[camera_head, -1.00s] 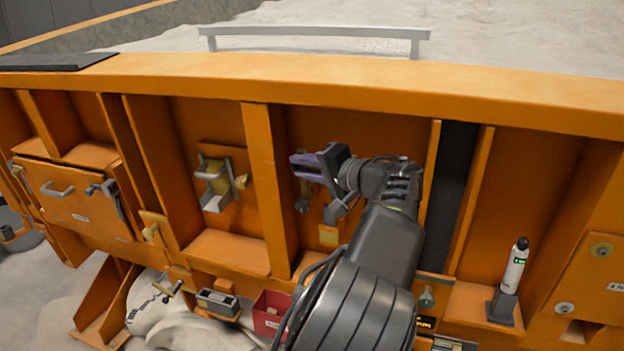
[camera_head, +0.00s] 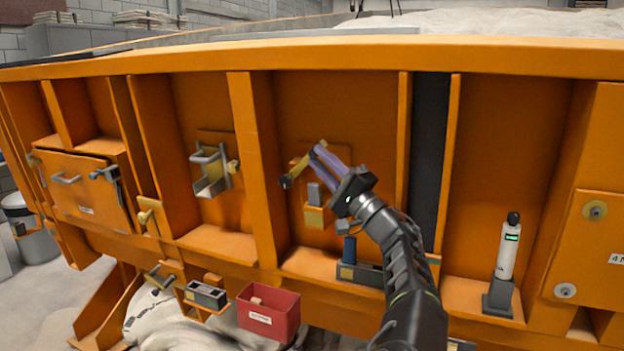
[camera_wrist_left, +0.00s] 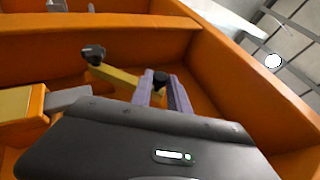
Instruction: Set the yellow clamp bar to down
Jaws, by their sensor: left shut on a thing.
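The yellow clamp bar (camera_head: 299,166) is on the orange wall panel in a middle bay. In the head view it slants from a dark knob at its lower left up to the right, into my left gripper. My left gripper (camera_head: 322,158) has purple fingers and is shut on the bar's upper right end. In the left wrist view the yellow clamp bar (camera_wrist_left: 120,77) runs from a dark knob at left to between the purple fingers of my left gripper (camera_wrist_left: 165,88), where a black knob shows. My right gripper is not in view.
Below the bar is a yellow bracket (camera_head: 316,216) with a grey block. A metal holder (camera_head: 210,172) is in the bay to the left. A red bin (camera_head: 268,314) and a dark tray (camera_head: 362,273) sit lower. A white bottle (camera_head: 508,250) stands right. Orange ribs separate the bays.

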